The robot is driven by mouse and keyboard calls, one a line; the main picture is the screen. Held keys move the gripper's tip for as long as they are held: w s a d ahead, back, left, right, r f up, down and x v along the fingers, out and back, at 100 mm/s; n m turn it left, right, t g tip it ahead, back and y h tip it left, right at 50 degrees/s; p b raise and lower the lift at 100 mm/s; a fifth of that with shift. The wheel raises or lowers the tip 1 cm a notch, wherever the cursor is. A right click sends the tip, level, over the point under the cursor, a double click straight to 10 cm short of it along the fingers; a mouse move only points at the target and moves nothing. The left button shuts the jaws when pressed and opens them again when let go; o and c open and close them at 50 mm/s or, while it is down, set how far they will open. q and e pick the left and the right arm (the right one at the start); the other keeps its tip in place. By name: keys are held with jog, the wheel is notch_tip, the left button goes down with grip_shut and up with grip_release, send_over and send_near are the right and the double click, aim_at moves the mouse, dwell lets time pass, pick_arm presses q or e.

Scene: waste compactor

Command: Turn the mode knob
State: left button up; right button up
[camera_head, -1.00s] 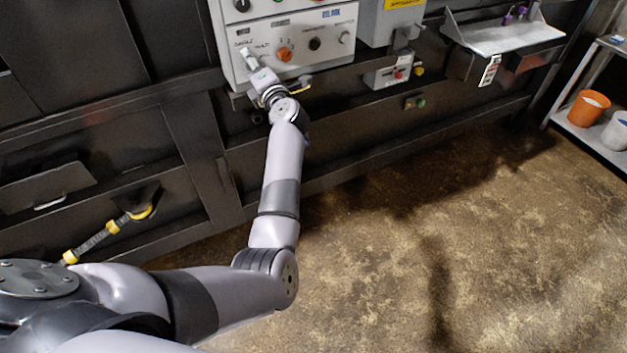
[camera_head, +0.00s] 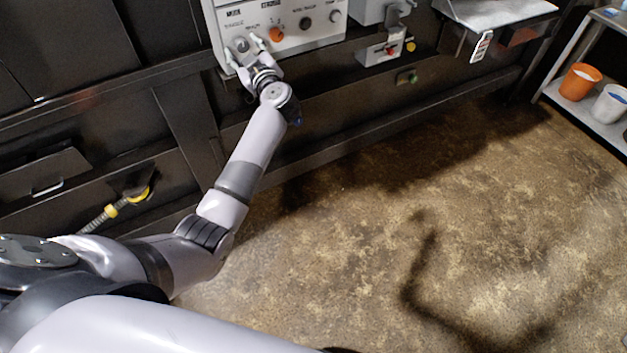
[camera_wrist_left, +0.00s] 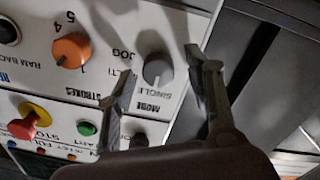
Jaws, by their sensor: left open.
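The mode knob is a grey round knob (camera_wrist_left: 157,70) on the white control panel (camera_wrist_left: 150,20), beside printed words MODE, SINGLE and MULTI in the left wrist view. In the head view the knob (camera_head: 241,44) sits at the panel's lower left. My left gripper (camera_wrist_left: 160,80) is open, with one finger on each side of the knob in the wrist view. I cannot tell whether either finger touches it. In the head view the left gripper (camera_head: 243,62) is at the panel face, in front of the knob. My right gripper is not in view.
An orange strokes knob (camera_wrist_left: 71,50) is beside the mode knob. A red button with yellow base (camera_wrist_left: 30,122) and a green button (camera_wrist_left: 86,128) are on the same panel. The floor (camera_head: 450,200) is clear.

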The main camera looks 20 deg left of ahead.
pick_arm(q)
jog(key=f+b+v, duration=0.1)
jog(key=b+v, duration=0.3)
jog(key=v, duration=1.3)
jog(key=d+f+m+t+h+b, duration=0.1)
jog(key=d+f+m+h, duration=0.3)
jog(key=f, duration=1)
jog(key=d+f+m+t+h+b, duration=0.1)
jog(key=d+f+m+t+h, duration=0.3)
jog(key=f+m, duration=0.4)
jog(key=shift+w+d+f+t+h, duration=0.35)
jog(key=shift+d+f+h, duration=0.4)
jog(key=shift+f, duration=2.5)
jog(key=shift+a, duration=0.1)
